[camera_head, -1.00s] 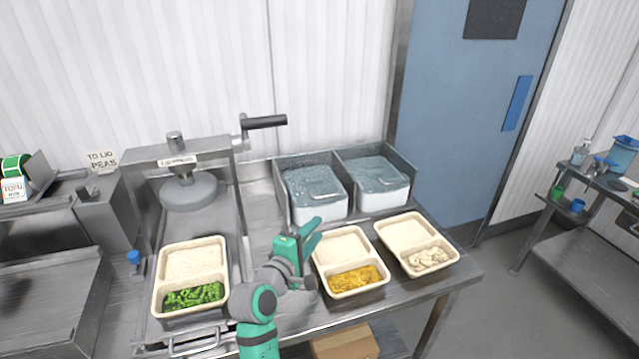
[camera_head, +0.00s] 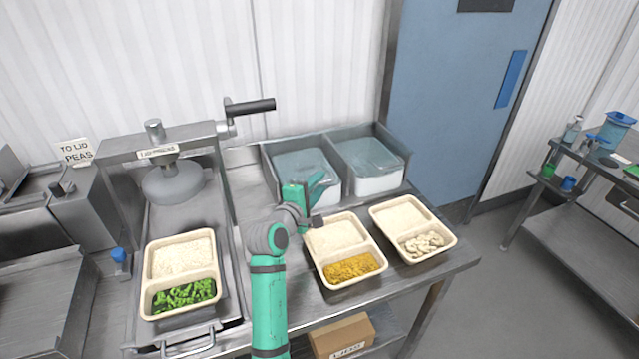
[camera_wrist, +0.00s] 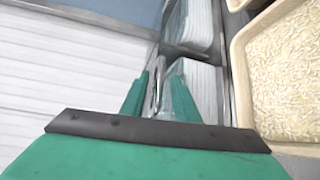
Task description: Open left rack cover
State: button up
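The metal rack (camera_head: 268,172) at the back of the table has two bays. A clear bluish cover lies over the left bay (camera_head: 303,162) and another over the right bay (camera_head: 368,153), with white stacked contents visible below. Both covers look flat and closed. My gripper (camera_head: 314,183) is at the front of the left bay, hiding part of its front. In the wrist view, my gripper's two green fingers (camera_wrist: 160,78) stand apart, with a thin grey edge visible between them. I cannot tell whether they touch the cover.
Two food trays stand just in front of the rack, one with yellow food (camera_head: 350,268) and one with pale pieces (camera_head: 425,243). The press handle (camera_head: 250,107) juts toward the rack.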

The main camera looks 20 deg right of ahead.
jog(key=shift+w+d+f, duration=0.1)
jog(key=shift+w+d, duration=0.35)
jog(key=shift+d, duration=0.05)
grip_shut()
